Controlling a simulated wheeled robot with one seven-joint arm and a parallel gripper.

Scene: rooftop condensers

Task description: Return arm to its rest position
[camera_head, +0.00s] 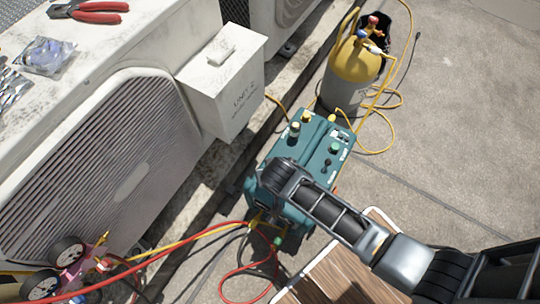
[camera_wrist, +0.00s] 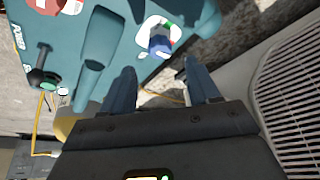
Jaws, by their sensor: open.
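My arm reaches in from the lower right of the head view. Its end lies over the teal recovery machine (camera_head: 318,150), and the fingers are hidden there. In the wrist view my gripper (camera_wrist: 162,76) is open, with its two dark blue fingers apart and nothing held between them. The teal panel (camera_wrist: 115,45) fills the upper left of that view, close to the fingers. A small knob in blue, green and red (camera_wrist: 158,40) sits just beyond the gap. Whether a finger touches the machine, I cannot tell.
A yellow and grey cylinder (camera_head: 355,70) stands behind the machine with yellow hoses around it. A condenser (camera_head: 100,160) with a white box (camera_head: 222,85) is at left. Red-handled pliers (camera_head: 90,12) lie on top. Manifold gauges (camera_head: 68,252) and hoses are lower left.

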